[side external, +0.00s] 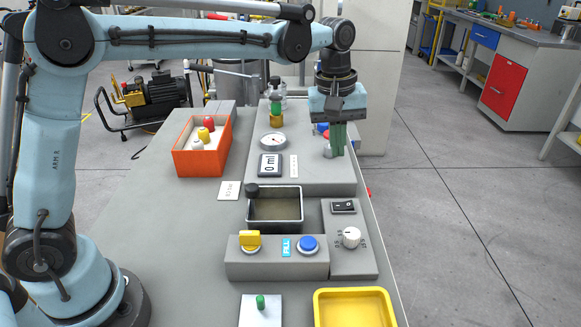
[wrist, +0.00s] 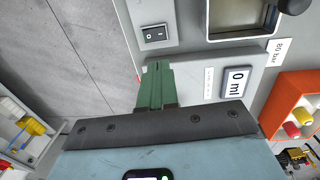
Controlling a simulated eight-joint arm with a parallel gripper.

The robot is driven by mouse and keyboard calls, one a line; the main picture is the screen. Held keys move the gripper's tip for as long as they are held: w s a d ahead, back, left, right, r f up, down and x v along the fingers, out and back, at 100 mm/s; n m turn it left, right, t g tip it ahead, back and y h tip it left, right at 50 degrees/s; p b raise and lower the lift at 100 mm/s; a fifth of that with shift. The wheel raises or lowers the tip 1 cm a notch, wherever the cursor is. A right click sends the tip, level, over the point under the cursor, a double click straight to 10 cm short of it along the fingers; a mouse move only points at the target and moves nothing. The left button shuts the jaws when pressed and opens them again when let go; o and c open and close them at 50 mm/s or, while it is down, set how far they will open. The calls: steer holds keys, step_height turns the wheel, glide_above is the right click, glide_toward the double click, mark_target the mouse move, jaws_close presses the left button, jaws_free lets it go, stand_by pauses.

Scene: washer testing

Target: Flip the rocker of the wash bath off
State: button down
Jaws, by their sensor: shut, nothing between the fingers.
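The wash bath (side external: 274,220) is a square metal basin with murky liquid, in the middle of the bench. A black rocker switch (side external: 343,207) sits on a grey panel just right of it. In the wrist view the rocker (wrist: 155,34) lies ahead of my fingertips, and the bath's rim (wrist: 240,34) is to its right. Which side of the rocker is pressed is too small to tell. My gripper (side external: 338,154) points down, with green fingers shut and empty, behind the rocker and apart from it. The shut fingers (wrist: 158,68) also show in the wrist view.
Below my gripper is a grey block (side external: 315,178) with a 0 ml display (side external: 270,165) and a gauge (side external: 272,141). A white knob (side external: 351,237) stands in front of the rocker. A yellow handle and blue button (side external: 308,243) are front left. An orange bin (side external: 200,162) stands left.

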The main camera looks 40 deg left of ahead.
mark_target(349, 204)
steer(key=shift+s+r, duration=0.1)
steer(key=shift+r, duration=0.35)
steer(key=shift+w+d+r, duration=0.1)
steer(key=shift+w+d, duration=0.4)
steer(key=f, duration=0.4)
steer(key=w+d+f, duration=0.1)
steer(key=f, duration=0.9)
steer(key=shift+w+d, duration=0.25)
steer(key=shift+d, duration=0.05)
